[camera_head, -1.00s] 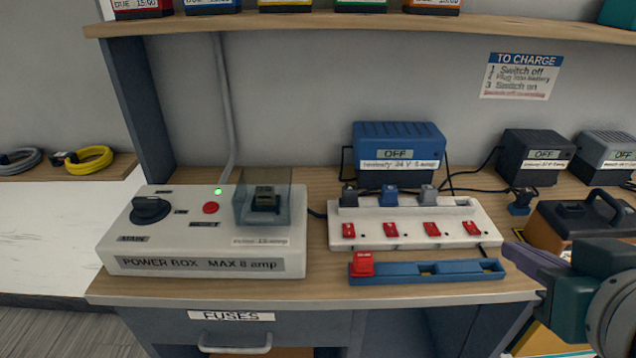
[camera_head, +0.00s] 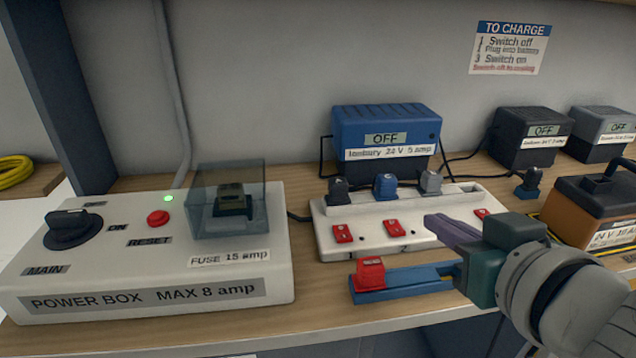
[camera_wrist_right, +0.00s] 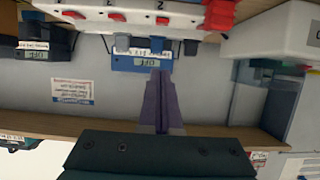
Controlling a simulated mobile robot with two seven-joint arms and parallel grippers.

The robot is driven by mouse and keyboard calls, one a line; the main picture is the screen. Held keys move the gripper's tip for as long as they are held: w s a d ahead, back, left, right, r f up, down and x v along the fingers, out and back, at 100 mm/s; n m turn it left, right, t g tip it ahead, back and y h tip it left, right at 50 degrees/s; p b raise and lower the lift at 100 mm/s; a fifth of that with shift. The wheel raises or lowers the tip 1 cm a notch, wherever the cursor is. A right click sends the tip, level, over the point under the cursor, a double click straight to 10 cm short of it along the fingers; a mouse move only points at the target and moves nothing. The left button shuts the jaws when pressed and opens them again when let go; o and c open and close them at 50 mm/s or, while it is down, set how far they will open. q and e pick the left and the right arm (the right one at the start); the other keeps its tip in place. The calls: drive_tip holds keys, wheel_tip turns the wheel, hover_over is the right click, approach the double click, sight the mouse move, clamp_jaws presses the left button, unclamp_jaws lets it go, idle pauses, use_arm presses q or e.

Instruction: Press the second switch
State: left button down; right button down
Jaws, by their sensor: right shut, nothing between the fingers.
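A white power strip (camera_head: 365,215) lies on the wooden bench with a row of red rocker switches. The first switch (camera_head: 342,233) and the second switch (camera_head: 393,228) are in plain sight; my right gripper hides the third, and the fourth (camera_head: 482,213) shows beyond it. My right gripper (camera_head: 430,222) is shut and empty, its purple fingers pointing left, just right of the second switch and apparently above the strip. In the right wrist view, upside down, the shut fingers (camera_wrist_right: 158,75) show below the strip (camera_wrist_right: 135,8), with the second switch (camera_wrist_right: 162,20) near its top edge. My left gripper is out of view.
A blue tray (camera_head: 405,282) with a red block (camera_head: 370,272) lies in front of the strip. A power box (camera_head: 150,290) stands left, its green light lit. A blue charger (camera_head: 385,130) reading OFF stands behind; a brown battery (camera_head: 590,210) stands right.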

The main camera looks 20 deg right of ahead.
drive_tip(key=b, duration=0.2)
hover_over(394, 227)
drive_tip(key=s, duration=0.3)
drive_tip(key=f, duration=0.4)
drive_tip(key=shift+w+a, duration=0.2)
drive_tip(key=shift+w, duration=0.05)
drive_tip(key=shift+s+a+f+b, duration=0.15)
drive_tip(key=shift+f+b, duration=0.2)
drive_tip(key=shift+f, duration=0.3)
drive_tip(key=shift+s+d+f+b, duration=0.15)
drive_tip(key=shift+f+b, duration=0.2)
drive_tip(key=shift+f, duration=0.25)
drive_tip(key=shift+s+a+f, duration=0.1)
drive_tip(key=shift+a+f, duration=0.05)
drive_tip(key=shift+f, duration=0.3)
